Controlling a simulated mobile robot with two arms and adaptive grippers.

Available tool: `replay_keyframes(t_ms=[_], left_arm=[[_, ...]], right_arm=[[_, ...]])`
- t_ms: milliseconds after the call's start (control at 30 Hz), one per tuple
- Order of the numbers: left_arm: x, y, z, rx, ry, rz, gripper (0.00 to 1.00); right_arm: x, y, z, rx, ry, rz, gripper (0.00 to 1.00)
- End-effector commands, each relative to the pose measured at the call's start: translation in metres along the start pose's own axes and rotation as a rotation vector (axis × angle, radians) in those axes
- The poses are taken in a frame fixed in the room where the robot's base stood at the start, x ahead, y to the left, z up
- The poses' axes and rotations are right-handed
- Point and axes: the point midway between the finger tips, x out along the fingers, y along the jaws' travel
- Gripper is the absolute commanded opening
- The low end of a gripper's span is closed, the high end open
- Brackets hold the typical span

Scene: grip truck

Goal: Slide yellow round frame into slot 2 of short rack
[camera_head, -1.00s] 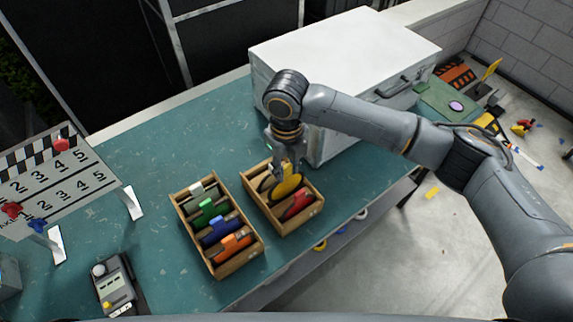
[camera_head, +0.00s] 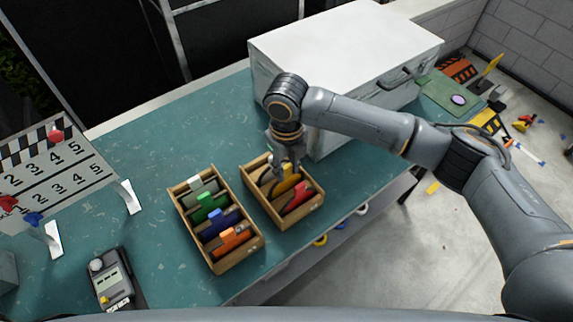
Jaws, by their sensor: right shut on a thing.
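The yellow round frame (camera_head: 285,186) is upright in the short rack (camera_head: 258,207), the right-hand wooden rack on the table. It sits between the dividers, behind a red frame (camera_head: 299,197). My right gripper (camera_head: 284,172) points down over the short rack and is shut on the yellow frame's top. The fingers hide part of the frame, and I cannot read the slot number. My left gripper is not in view.
A longer wooden rack (camera_head: 188,231) with green, blue, orange and grey frames stands left of the short rack. A white case (camera_head: 340,50) stands close behind. A numbered board (camera_head: 60,180) and a handheld device (camera_head: 112,282) are at left. The teal table (camera_head: 150,165) is clear between them.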

Motion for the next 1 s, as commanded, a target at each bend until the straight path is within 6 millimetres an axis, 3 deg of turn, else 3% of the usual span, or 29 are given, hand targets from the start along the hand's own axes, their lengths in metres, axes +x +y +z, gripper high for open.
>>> replay_keyframes(t_ms=[367,400,500,833,1000], left_arm=[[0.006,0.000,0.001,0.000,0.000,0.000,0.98],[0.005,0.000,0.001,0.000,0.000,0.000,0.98],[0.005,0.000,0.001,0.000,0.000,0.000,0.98],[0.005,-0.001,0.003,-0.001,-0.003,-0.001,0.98],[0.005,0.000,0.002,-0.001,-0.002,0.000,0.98]], right_arm=[[0.012,0.000,0.000,0.000,0.001,0.000,0.00],[0.011,0.000,0.000,0.000,0.000,0.000,0.35],[0.011,0.000,0.000,0.000,0.000,0.000,0.54],[0.009,0.000,0.000,0.000,-0.001,0.000,0.54],[-0.012,0.000,0.001,-0.001,-0.004,0.000,0.54]])
